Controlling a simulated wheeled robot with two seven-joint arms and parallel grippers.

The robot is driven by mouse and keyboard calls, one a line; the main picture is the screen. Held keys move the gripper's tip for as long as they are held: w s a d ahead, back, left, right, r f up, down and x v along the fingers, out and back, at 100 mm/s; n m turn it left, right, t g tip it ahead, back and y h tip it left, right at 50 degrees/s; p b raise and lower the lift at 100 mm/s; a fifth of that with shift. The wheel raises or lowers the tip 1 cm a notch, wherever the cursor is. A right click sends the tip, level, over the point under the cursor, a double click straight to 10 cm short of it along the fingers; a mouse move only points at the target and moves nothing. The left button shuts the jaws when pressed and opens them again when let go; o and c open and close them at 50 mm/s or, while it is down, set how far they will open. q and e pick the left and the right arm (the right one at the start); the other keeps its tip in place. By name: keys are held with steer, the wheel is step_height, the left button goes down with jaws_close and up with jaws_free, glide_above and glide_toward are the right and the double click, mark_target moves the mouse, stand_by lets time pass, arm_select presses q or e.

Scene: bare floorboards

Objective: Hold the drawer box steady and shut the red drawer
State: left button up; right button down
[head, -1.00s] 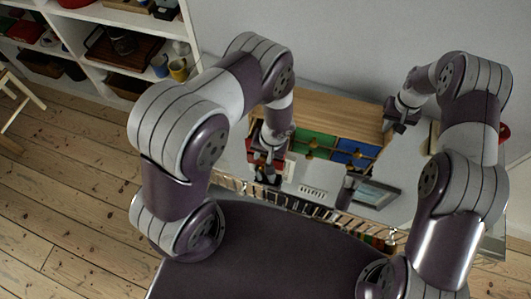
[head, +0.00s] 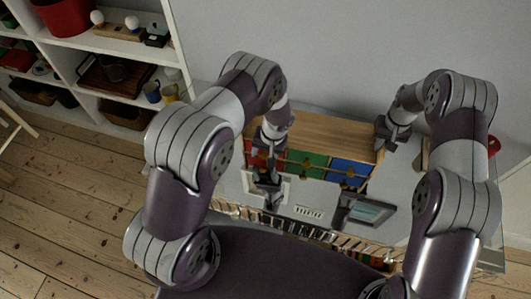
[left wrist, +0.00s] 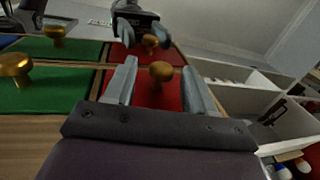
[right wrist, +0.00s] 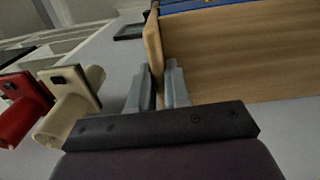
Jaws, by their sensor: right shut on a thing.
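The wooden drawer box (head: 325,130) stands on a pale, glossy surface against the wall, with red, green and blue fronts facing me. My left gripper (head: 266,150) is open in front of the red drawer (head: 257,160). In the left wrist view its fingers (left wrist: 158,85) stand either side of the red drawer's brass knob (left wrist: 162,72), apart from it. I cannot tell how far out the red drawer (left wrist: 145,95) stands. My right gripper (head: 388,134) is at the box's right end. In the right wrist view its fingers (right wrist: 158,88) are shut on the box's wooden edge (right wrist: 152,42).
A framed panel (head: 370,211) lies in front of the box. A cream thing (right wrist: 75,108) and a red thing (right wrist: 22,108) stand beside the right gripper. White shelves (head: 125,45) stand at the left. The glossy surface seems to mirror the left gripper and knobs.

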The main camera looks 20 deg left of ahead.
arm_select(q)
step_height(320, 180, up, 12)
steer(key=d, duration=0.2)
steer(key=shift+d+f, duration=0.15)
arm_select(e)
steer(key=shift+s, duration=0.1)
steer(key=c, duration=1)
jaws_free()
